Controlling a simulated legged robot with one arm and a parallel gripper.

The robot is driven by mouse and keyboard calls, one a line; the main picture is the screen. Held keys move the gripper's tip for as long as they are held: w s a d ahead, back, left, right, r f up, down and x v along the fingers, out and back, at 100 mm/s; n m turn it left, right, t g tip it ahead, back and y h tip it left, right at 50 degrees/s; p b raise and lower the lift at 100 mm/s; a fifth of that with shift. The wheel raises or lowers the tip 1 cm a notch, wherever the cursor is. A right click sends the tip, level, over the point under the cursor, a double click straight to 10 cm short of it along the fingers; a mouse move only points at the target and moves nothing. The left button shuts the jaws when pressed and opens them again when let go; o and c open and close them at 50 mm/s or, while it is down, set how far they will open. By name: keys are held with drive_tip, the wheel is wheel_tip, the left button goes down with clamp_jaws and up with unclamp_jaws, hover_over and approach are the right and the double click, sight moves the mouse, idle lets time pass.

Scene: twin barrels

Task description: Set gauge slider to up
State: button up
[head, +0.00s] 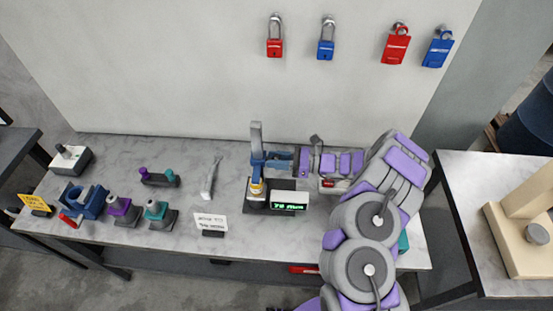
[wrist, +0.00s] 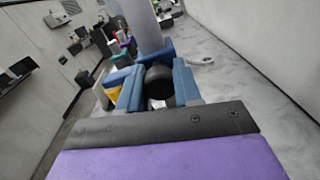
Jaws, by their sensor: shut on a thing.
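The gauge (head: 256,136) stands on the marble-topped table, with a tall grey upright, a black base and a yellow patch low on its front. Its small display (head: 289,207) shows green characters. My gripper (head: 265,163) reaches in from the right, with its blue fingers at the gauge's upright, above the yellow patch. In the wrist view a dark rounded knob (wrist: 157,82) sits between the blue fingers, and they are shut on it. I take it for the gauge slider. The fingers hide part of the slider and its track.
Left of the gauge are a grey handle (head: 209,179), a white sign (head: 211,220), and several purple, teal and blue fixtures. Red and blue padlocks (head: 275,48) hang on the wall behind. My arm covers the table's right part. Another table (head: 470,170) stands at right.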

clamp_jaws()
drive_tip(key=shift+d, duration=0.1)
wheel_tip(320, 180, up, 10)
drive_tip(key=p, duration=0.4)
drive_tip(key=shift+w+r, duration=0.15)
drive_tip(key=shift+r, duration=0.1)
drive_tip(key=o, duration=0.5)
unclamp_jaws()
drive_tip(key=o, duration=0.4)
drive_tip(key=shift+d+f, duration=0.1)
drive_tip(key=shift+d, duration=0.05)
